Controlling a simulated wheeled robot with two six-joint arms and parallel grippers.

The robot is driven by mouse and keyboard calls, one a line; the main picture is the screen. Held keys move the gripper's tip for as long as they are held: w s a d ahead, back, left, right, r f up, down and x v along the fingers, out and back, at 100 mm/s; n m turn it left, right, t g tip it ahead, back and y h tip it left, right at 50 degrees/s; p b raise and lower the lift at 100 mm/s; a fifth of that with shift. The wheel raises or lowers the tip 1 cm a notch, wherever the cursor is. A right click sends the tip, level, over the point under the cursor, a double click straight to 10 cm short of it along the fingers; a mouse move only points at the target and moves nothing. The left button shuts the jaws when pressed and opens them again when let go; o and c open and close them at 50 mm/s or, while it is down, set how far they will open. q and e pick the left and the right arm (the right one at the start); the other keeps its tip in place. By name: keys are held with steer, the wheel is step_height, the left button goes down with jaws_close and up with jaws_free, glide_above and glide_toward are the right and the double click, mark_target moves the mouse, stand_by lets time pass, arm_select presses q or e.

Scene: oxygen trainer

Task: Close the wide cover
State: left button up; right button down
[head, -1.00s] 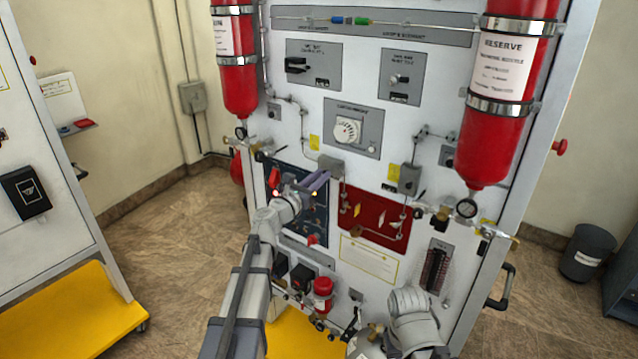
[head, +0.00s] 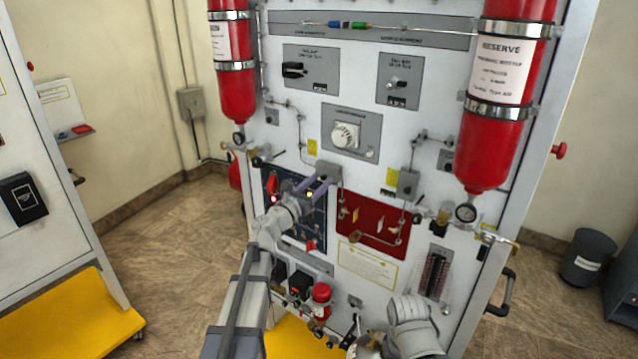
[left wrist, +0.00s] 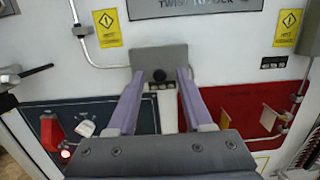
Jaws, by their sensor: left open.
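A wide grey plate (left wrist: 158,64) with a black knob is on the white panel between the blue and red sections. It looks like the wide cover, but I cannot tell how far open it stands. In the head view it is the small grey block (head: 329,169). My left gripper (head: 317,184) is open, with its two purple fingers pointing at the panel. In the left wrist view the fingertips lie at the left and right of the knob, close to the plate. I cannot tell whether they touch it. My right gripper is not in view.
The blue section (head: 310,230) and red section (head: 373,224) carry small levers. A thin pipe runs close to the plate. Red cylinders (head: 500,95) and (head: 234,85) hang at both sides.

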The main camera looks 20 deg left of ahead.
arm_select(q)
steer(key=v, duration=0.7)
steer(key=shift+s+b, duration=0.4)
steer(key=shift+b, duration=0.05)
steer(key=shift+a, duration=0.1)
steer(key=s+d+f+m+g+h, duration=0.1)
steer(key=s+d+f+m+g, duration=0.35)
steer(key=d+m, duration=0.3)
steer(key=s+d+f+m+g+h, duration=0.1)
steer(key=s+d+f+m+g, duration=0.4)
steer(key=d, duration=0.3)
steer(key=s+d+f+m+g+h, duration=0.1)
steer(key=s+d+f+m+g, duration=0.2)
steer(key=d+f+m, duration=0.35)
steer(key=s+d+f+m+g+y, duration=0.3)
steer(key=s+f+m+g+y, duration=0.3)
steer(key=s+m, duration=0.5)
steer(key=s+a+f+m+y, duration=0.2)
steer(key=s+a+m+y, duration=0.3)
steer(key=shift+s+a+f+m, duration=0.25)
steer(key=shift+s+f+m, duration=0.1)
steer(key=shift+s+m, duration=0.05)
